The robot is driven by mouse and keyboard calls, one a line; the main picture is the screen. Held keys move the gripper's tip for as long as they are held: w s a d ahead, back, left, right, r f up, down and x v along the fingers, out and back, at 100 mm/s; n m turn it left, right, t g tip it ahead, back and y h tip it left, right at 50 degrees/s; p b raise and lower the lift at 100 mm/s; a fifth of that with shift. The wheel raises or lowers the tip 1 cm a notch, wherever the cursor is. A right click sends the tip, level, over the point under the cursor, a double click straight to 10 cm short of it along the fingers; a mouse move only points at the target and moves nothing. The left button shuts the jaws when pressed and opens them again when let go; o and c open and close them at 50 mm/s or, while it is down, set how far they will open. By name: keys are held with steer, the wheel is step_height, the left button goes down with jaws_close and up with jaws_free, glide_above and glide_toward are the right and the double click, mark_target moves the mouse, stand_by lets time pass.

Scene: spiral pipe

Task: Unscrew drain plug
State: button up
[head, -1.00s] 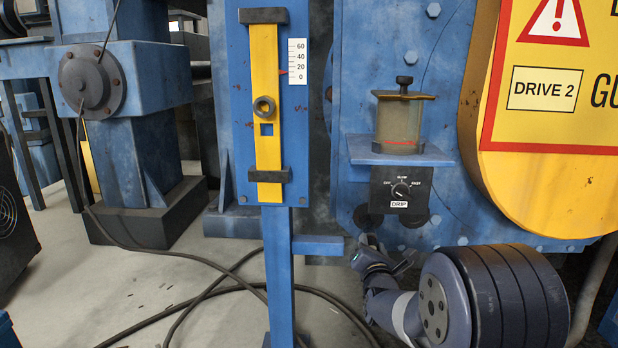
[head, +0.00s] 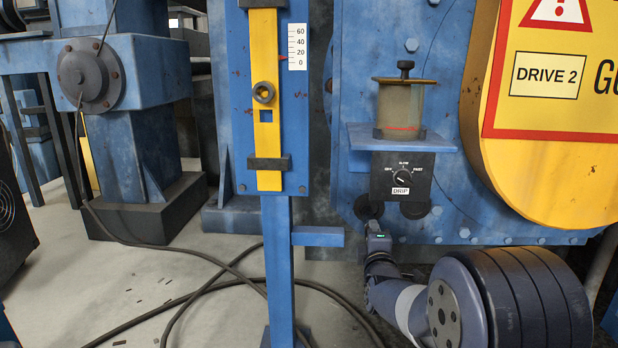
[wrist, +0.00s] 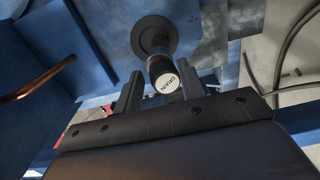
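The drain plug (wrist: 166,82) is a dark cylinder with a white end cap marked DRAIN, projecting from a round dark flange (wrist: 154,37) in the wrist view. My gripper (wrist: 159,70) has its two fingers apart, one on each side of the plug. A gap shows between the plug and each finger, so I see no grip on it. In the head view my gripper (head: 378,238) is low, just below a black round fitting (head: 368,207) under the DRIP box. I cannot make out the plug's cap there.
The DRIP dial box (head: 402,178) and the glass oiler (head: 400,108) on its shelf are above my gripper. A blue post (head: 279,265) with a side bracket (head: 318,236) stands to the left. Cables (head: 215,285) lie on the floor. A yellow guard (head: 540,180) is at the right.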

steer(key=m, duration=0.8)
steer(key=shift+m, duration=0.4)
steer(key=shift+c, duration=0.4)
steer(key=c, duration=0.7)
steer(key=n+p, duration=0.1)
steer(key=n, duration=0.4)
jaws_close()
steer(key=s+n, duration=0.1)
steer(key=n, duration=0.5)
steer(key=s+n+p, duration=0.1)
steer(key=s+n, duration=0.1)
steer(key=n, duration=0.4)
steer(key=s+n+p, duration=0.1)
steer(key=n, duration=0.4)
steer(key=shift+s+a+n, duration=0.15)
steer(key=shift+n, duration=0.25)
